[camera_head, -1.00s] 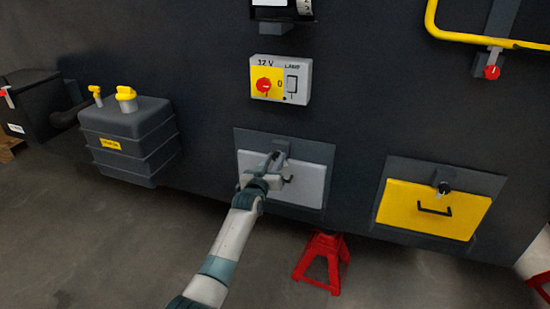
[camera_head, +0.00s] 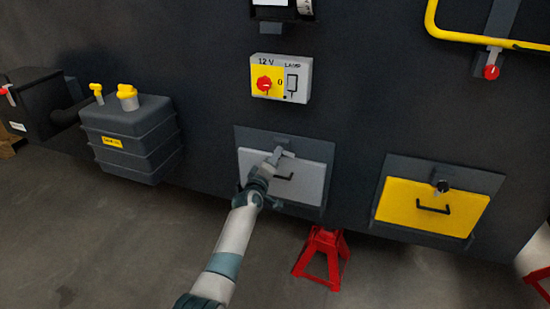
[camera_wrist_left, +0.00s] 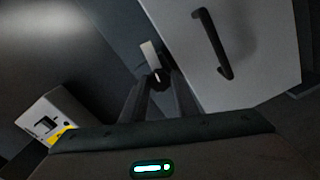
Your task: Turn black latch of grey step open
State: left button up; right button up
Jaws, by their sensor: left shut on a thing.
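The grey step (camera_head: 310,180) is a light grey panel set in a dark frame on the wall, with a black handle (camera_head: 284,177) in its middle. My left gripper (camera_head: 277,155) is at the panel's top edge, over the latch. In the left wrist view the fingers (camera_wrist_left: 157,92) are shut on the black latch (camera_wrist_left: 158,77), whose dark round end shows between the tips. A small pale piece (camera_wrist_left: 150,54) sticks out just beyond it. The step panel (camera_wrist_left: 260,75) and its handle (camera_wrist_left: 213,45) are on the right there. The gripper hides most of the latch in the head view.
A yellow step (camera_head: 400,205) with its own black latch (camera_head: 443,187) is at right. A switch box (camera_head: 281,79) is above the grey step. A grey tank (camera_head: 130,140) is at left, and a red stand (camera_head: 322,260) is below.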

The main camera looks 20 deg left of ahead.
pick_arm(q)
jog(key=shift+f+n, duration=0.1)
jog(key=shift+n, duration=0.9)
jog(key=o, duration=1.1)
jog(key=shift+c, duration=0.2)
jog(key=shift+s, duration=0.15)
jog(key=s+p, duration=0.1)
jog(key=s, duration=1.6)
jog(key=shift+a, duration=0.35)
pick_arm(e)
jog(key=f, duration=0.1)
jog(key=s+f, duration=0.1)
jog(key=f, duration=0.1)
jog(key=shift+s+d+f, duration=0.15)
jog(key=shift+d+f, duration=0.15)
